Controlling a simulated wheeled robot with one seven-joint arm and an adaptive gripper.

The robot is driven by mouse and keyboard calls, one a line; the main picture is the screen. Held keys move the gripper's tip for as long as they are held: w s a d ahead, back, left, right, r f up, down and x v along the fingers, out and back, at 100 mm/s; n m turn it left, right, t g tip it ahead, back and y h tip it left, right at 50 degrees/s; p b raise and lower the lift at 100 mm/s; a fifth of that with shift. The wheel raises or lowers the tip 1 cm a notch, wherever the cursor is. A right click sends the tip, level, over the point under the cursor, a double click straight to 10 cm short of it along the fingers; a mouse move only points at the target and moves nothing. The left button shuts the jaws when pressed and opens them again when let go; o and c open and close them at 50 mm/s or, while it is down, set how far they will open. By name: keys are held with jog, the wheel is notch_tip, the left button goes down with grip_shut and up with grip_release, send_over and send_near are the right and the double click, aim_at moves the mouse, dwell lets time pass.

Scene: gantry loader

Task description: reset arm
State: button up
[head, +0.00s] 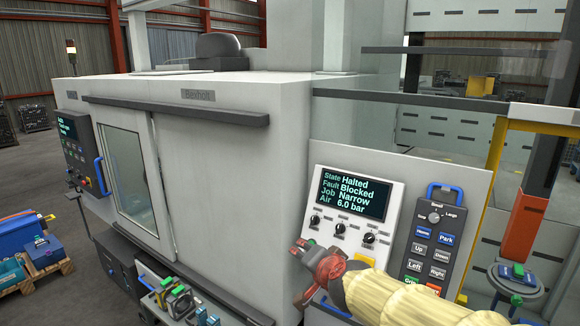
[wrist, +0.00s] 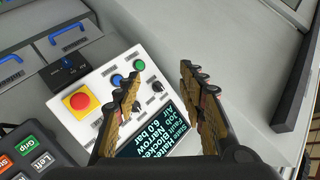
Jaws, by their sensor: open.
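My gripper (head: 318,262) is in front of the lower part of a white control panel (head: 375,193), at the lower middle of the head view. In the wrist view my gripper (wrist: 161,72) has its two fingers apart with nothing between them. The panel's screen (head: 353,194) reads State Halted, Fault Blocked, Job Narrow, Air 6.0 bar. Three dark knobs sit under the screen. The wrist view shows the panel (wrist: 62,84) with a red stop button (wrist: 79,101) and a green button (wrist: 139,65). My arm hides part of the panel in the head view.
A dark pendant (head: 434,237) with a blue handle and labelled buttons is right of the panel. A large grey machine (head: 215,150) with a glass door (head: 125,172) fills the left. A yellow post (head: 492,165) stands at the right. Blue bins (head: 28,234) are at lower left.

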jog(key=s+f+n+g+y+b, duration=0.1)
jog(key=s+f+n+g+b, duration=0.2)
jog(key=s+f, duration=0.55)
jog(key=s+d+f+n+g+h+b, duration=0.1)
jog(key=s+d+f+b, duration=0.2)
jog(key=s+d, duration=0.2)
jog(key=s+d+f+n+g+h+b, duration=0.1)
jog(key=s+d+f, duration=0.3)
jog(key=s, duration=0.6)
jog(key=s+d+f+n+g+h+b, duration=0.1)
jog(key=s+d+f+n+h+b, duration=0.1)
jog(key=s, duration=0.6)
jog(key=d+f+b, duration=0.1)
jog(key=d+b, duration=0.1)
jog(key=d, duration=0.1)
jog(key=shift+s+d+f+b, duration=0.2)
jog(key=shift+s+d+b, duration=0.1)
